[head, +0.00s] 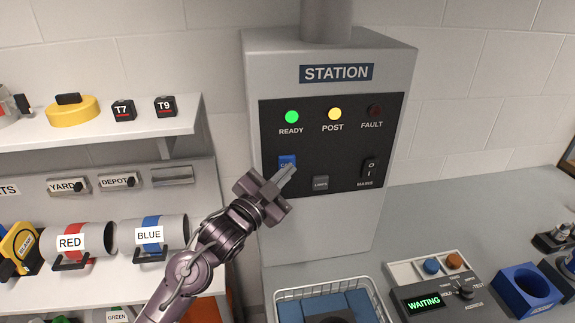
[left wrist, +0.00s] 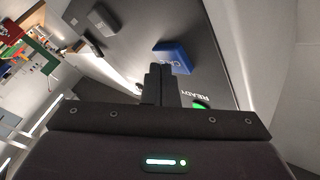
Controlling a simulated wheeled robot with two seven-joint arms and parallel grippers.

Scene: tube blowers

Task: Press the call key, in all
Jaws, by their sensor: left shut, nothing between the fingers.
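The blue call key (head: 286,161) is on the black panel of the station box (head: 336,72), at the lower left below the lit green READY lamp (head: 292,117). My left gripper (head: 288,173) is shut and empty, its fingertips in front of the panel at the key's lower right. They partly cover the key's lettering. In the left wrist view the blue key (left wrist: 178,54) stands out from the panel just beyond the shut fingertips (left wrist: 158,72). I cannot tell whether they touch it. My right gripper is not in view.
A grey LAMPS key (head: 320,183) and a black MAINS rocker (head: 369,167) are on the same panel. The yellow POST lamp (head: 334,114) is lit; the FAULT lamp (head: 375,111) is dark. A box reading WAITING (head: 424,303) is on the counter. Shelves with labelled tubes stand left.

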